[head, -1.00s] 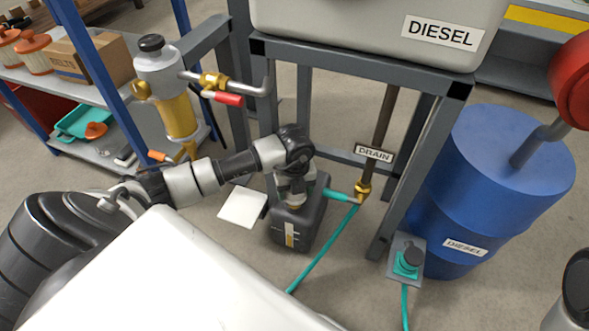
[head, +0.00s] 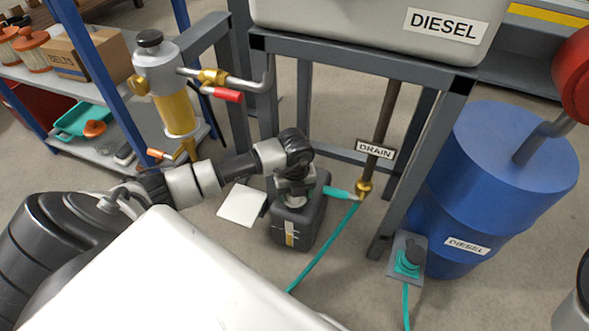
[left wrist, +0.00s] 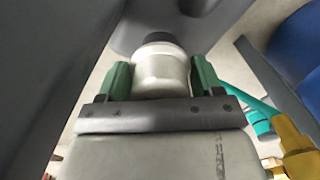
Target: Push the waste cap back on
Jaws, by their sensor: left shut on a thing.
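The dark grey waste can (head: 308,226) stands on the floor under the tank frame, with a pale label strip on its front. My left gripper (head: 292,201) points down at the can's top. In the left wrist view my left gripper (left wrist: 161,82) has its green fingers on both sides of a pale round cap (left wrist: 160,75) and is shut on it. A dark round part (left wrist: 160,39) shows at the cap's far end. The cap is over the can, but I cannot tell whether it is fully seated. My right gripper is not in view.
A teal hose (head: 325,250) runs from the brass drain fitting (head: 364,188) beside the can. A white sheet (head: 242,205) lies left of it. Grey frame legs (head: 397,200) and a blue diesel drum (head: 500,200) stand to the right. A filter with a red-handled valve (head: 228,95) is behind.

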